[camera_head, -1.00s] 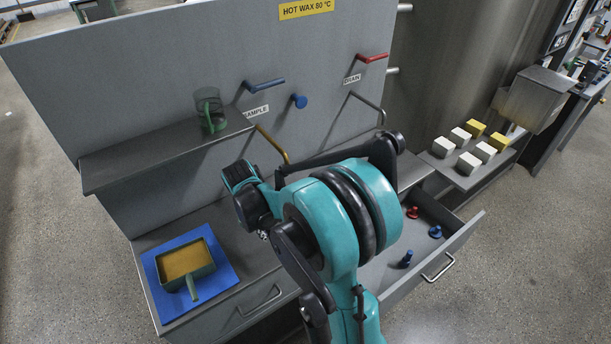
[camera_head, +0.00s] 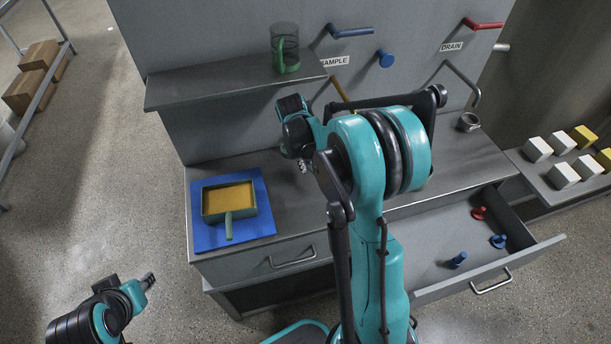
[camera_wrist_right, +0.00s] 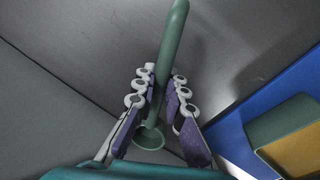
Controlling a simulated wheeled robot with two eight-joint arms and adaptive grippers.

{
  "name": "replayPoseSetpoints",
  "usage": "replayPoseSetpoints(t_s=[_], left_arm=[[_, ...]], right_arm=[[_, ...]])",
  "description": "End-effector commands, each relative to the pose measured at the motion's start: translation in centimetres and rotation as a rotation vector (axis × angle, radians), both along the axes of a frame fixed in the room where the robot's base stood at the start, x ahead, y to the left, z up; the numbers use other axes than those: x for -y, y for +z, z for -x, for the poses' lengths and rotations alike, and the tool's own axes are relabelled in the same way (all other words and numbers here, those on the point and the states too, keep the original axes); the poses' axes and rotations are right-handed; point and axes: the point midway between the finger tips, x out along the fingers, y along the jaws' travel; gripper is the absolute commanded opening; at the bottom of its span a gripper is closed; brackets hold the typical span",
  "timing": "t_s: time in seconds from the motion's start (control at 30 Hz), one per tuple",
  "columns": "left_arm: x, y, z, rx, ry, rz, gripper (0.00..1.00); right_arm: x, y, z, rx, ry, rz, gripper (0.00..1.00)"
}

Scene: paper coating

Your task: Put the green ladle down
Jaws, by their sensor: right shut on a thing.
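The green ladle (camera_wrist_right: 170,50) shows in the right wrist view, with its long handle between my right fingers and a small round cup at the near end. My right gripper (camera_wrist_right: 161,88) is shut on the handle. Grey surface lies behind the ladle; I cannot tell whether the ladle touches it. In the head view, my right gripper (camera_head: 303,164) is over the counter (camera_head: 288,208), right of the blue mat, and the ladle is hidden by my arm. My left gripper (camera_head: 148,281) is at the lower left, away from the counter; its jaws are too small to judge.
A green pan (camera_head: 228,213) of yellow wax sits on the blue mat (camera_head: 208,238). A green-handled mesh cup (camera_head: 285,48) stands on the shelf (camera_head: 215,82). The open drawer (camera_head: 440,270) holds red and blue pieces. A metal cup (camera_head: 468,122) stands at the counter's back right.

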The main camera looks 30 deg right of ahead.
Motion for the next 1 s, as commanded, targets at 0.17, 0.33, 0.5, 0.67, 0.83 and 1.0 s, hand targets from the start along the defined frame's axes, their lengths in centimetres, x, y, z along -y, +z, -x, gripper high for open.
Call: replayPoseSetpoints(t_s=[0.17,0.33,0.5,0.67,0.83,1.0], left_arm=[[0.0,-0.5,0.0,0.0,0.0,0.0,0.33],[0.0,-1.8,0.0,0.0,0.0,0.0,0.33],[0.0,-2.5,0.0,0.0,0.0,0.0,0.33],[0.0,-2.3,0.0,0.0,0.0,0.0,0.33],[0.0,-2.7,0.0,0.0,0.0,0.0,0.33],[0.0,-2.5,0.0,0.0,0.0,0.0,0.33]], right_arm=[[-0.3,-0.9,-0.9,0.0,-0.002,0.0,0.0],[-0.3,-3.2,-0.9,-0.001,-0.002,0.0,0.0],[-0.3,-4.7,-0.9,0.0,-0.002,0.0,0.0],[-0.3,-4.5,-0.9,-0.001,-0.001,0.0,0.0],[-0.3,-5.0,-0.9,-0.001,-0.001,0.0,0.0],[-0.3,-4.8,-0.8,-0.001,-0.001,0.0,0.2]])
